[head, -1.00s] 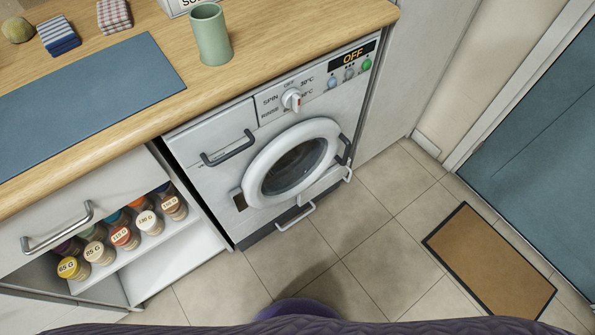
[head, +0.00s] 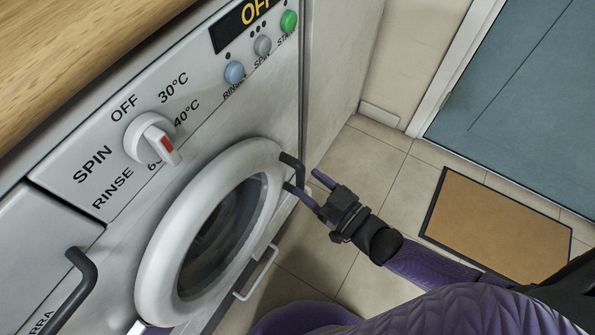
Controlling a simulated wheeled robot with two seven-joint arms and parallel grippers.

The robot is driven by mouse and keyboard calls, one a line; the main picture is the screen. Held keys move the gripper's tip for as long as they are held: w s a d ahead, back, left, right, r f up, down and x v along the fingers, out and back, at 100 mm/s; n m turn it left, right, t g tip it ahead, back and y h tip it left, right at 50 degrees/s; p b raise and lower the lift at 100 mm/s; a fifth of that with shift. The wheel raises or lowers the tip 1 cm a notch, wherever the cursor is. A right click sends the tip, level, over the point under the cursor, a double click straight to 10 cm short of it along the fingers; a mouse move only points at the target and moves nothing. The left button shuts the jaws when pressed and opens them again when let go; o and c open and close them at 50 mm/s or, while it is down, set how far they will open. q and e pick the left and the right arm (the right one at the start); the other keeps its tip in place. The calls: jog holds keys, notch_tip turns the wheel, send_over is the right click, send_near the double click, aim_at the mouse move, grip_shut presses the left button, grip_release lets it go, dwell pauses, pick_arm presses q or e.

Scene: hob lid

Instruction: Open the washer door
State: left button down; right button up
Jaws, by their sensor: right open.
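The washer (head: 75,215) is white, with a round door (head: 160,245) that has a white ring and dark glass (head: 225,235). The door looks shut. A dark handle (head: 292,162) sits on the right side of its ring. My right gripper (head: 301,180) comes in from the right, open and empty. Its two purple fingers point at the handle. One fingertip is close to the handle's lower end and the other lies just right of it; I cannot tell whether they touch it.
A dial (head: 150,138) and buttons are on the panel above the door. A dark drawer handle (head: 75,290) is at lower left, and a pale handle (head: 257,273) is below the door. Open tiled floor and a brown mat (head: 497,225) lie to the right.

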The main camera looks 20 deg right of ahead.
aim_at(303, 180)
jog(key=x, duration=0.3)
jog(key=shift+w+b, duration=0.1)
jog(key=shift+b, duration=0.3)
grip_shut()
jog(key=shift+f, duration=0.1)
dwell(0.5)
dwell(0.4)
